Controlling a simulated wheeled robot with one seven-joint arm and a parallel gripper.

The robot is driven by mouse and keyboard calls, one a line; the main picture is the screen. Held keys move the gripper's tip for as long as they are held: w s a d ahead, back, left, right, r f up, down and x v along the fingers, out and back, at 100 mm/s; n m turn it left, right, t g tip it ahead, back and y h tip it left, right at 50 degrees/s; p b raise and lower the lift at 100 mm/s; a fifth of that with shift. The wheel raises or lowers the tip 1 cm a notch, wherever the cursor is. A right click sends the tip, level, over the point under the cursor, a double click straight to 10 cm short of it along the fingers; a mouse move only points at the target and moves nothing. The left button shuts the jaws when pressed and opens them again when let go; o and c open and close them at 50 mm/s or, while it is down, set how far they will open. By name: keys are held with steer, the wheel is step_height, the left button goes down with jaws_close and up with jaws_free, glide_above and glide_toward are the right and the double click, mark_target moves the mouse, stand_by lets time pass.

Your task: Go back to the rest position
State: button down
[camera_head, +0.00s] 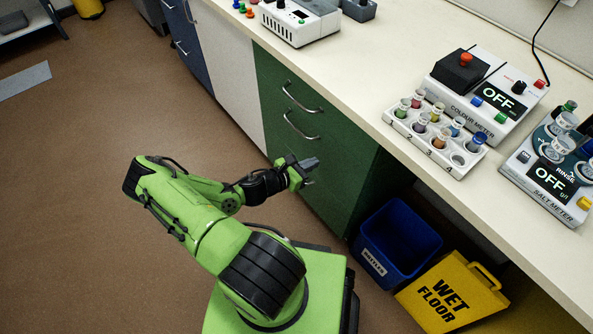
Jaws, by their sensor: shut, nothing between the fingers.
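My gripper (309,172) is at the end of my green arm, in front of the green drawer cabinet and below the level of the bench top. It is shut and empty. My arm is bent, reaching up from my base and then across to the right. The gripper is small in this view, and I cannot tell whether it touches the cabinet front.
The green cabinet (275,95) stands close by the gripper. On the bench (365,80) are a vial rack (467,160), a colour meter (487,95) and a salt meter (550,175). A blue bin (398,240) and a yellow wet floor sign (450,290) stand below.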

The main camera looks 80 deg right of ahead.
steer(key=p+v, duration=0.1)
steer(key=v, duration=0.4)
steer(key=shift+w+a, duration=0.15)
steer(key=shift+w, duration=0.25)
